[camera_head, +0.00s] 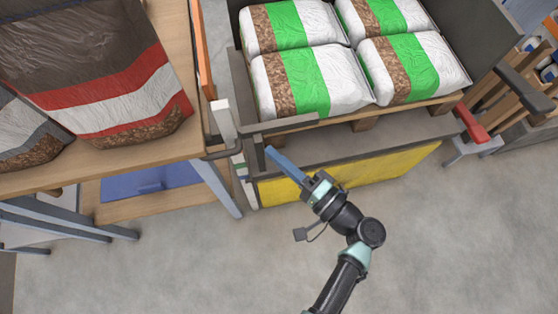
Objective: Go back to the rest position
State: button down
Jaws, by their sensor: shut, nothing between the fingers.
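My gripper (272,152) is shut and empty at the end of my dark arm. Its blue fingers point up and left. My arm comes in from the bottom edge, right of the middle.
Several white and green pellet bags (307,82) lie on a wooden pallet (400,112) inside a dark-walled bay. Left, a wooden table (100,165) bears a large brown, red and white bag (115,80). A red handle (471,122) sticks out right. The front floor is clear.

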jog(key=v, duration=1)
